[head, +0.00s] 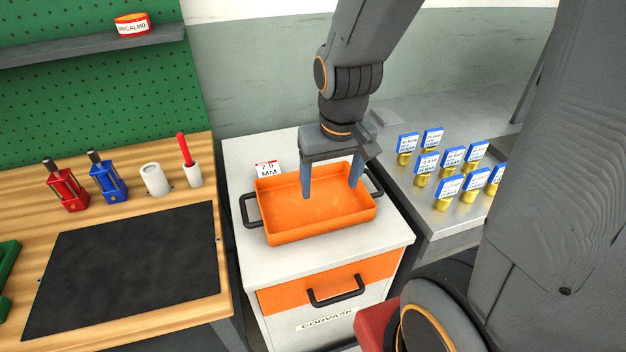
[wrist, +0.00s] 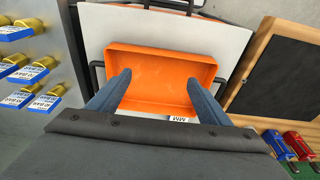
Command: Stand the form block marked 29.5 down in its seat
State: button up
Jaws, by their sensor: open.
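The tray looks empty. In the wrist view the tray (wrist: 160,52) lies beyond the two spread fingertips (wrist: 158,78).
The tray, with black side handles, sits on a white cabinet (head: 385,236). A card reading about 7.9 MM (head: 268,169) stands behind it. At left, a wooden bench holds a black mat (head: 130,265), red (head: 65,188) and blue (head: 107,180) tools, and white cylinders (head: 155,179).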

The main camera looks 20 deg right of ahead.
jog(key=w+a+f+t+b, duration=0.1)
jog(key=w+a+f+b, duration=0.1)
jog(key=w, duration=0.5)
jog(key=w+a+f+b, duration=0.1)
jog(key=w+a+f, duration=0.15)
jog(key=w, duration=0.45)
jog(key=t+b, duration=0.1)
send_near(268, 169)
jog(key=f, duration=0.1)
jog(key=shift+x, duration=3.8)
jog(key=shift+t, duration=0.3)
jog(key=shift+w, duration=0.1)
jog(key=c, duration=1.4)
jog(key=shift+r, duration=0.15)
